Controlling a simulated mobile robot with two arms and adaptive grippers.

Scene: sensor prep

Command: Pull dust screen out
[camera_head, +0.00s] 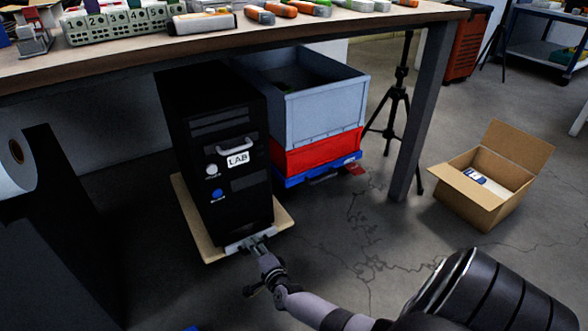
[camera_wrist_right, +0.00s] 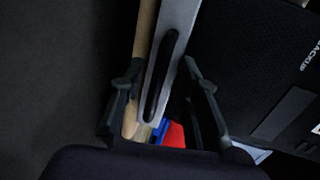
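The dust screen shows as a pale grey strip (camera_head: 236,247) low at the front of the black computer tower (camera_head: 217,130) marked LAB. In the right wrist view the strip (camera_wrist_right: 181,22) has a long dark slot or handle (camera_wrist_right: 160,75). My right gripper (camera_head: 254,243) is at the strip in the head view. In the right wrist view my right gripper (camera_wrist_right: 162,66) has its fingers apart, one on each side of the strip; I cannot tell whether they touch it. My left gripper is not in view.
The tower stands on a wooden board (camera_head: 187,208) under the workbench (camera_head: 330,28). Beside it, a grey bin (camera_head: 325,112) sits on a red crate (camera_head: 318,152). A table leg (camera_head: 420,115), a tripod (camera_head: 393,100) and an open cardboard box (camera_head: 475,200) are to the right. Floor in front is clear.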

